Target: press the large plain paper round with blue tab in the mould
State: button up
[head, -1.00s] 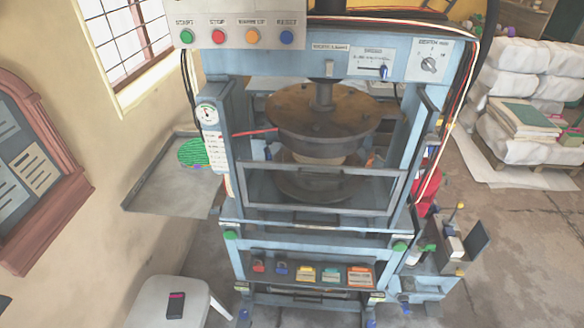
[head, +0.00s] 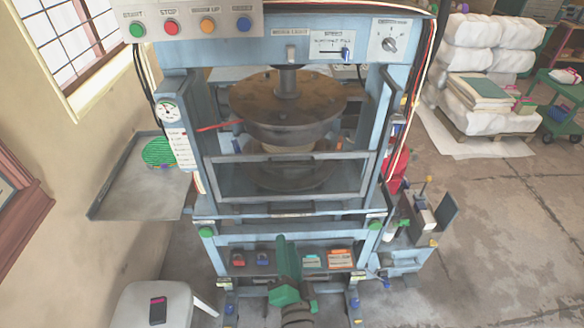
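The blue press (head: 184,58) stands ahead of me. Its dark round upper die (head: 290,108) hangs on a central rod above the lower die (head: 262,178). A pale thing (head: 289,148) shows between the dies; I cannot tell whether it is paper. A grey framed guard (head: 365,178) crosses in front of the lower die. A green round (head: 158,152) with a small blue spot at its edge lies on the grey side tray (head: 125,195) at the left.
The top panel has green start (head: 138,30), red stop (head: 171,27), orange and blue buttons. A speed slider (head: 346,53) and a dial (head: 390,43) sit right of them. A white stool (head: 130,308) stands lower left. The floor at right is largely clear.

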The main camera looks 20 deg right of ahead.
aim_at(292, 168)
jog(key=w+d+r+m+h, duration=0.2)
jog(key=w+d+r+m, duration=0.3)
jog(key=w+r+m, duration=0.4)
jog(key=shift+n, duration=0.7)
jog(key=x, duration=0.6)
jog(key=r+x, duration=0.1)
jog(key=x, duration=0.2)
jog(key=shift+w+a, duration=0.1)
jog(key=shift+w, duration=0.35)
grip_shut()
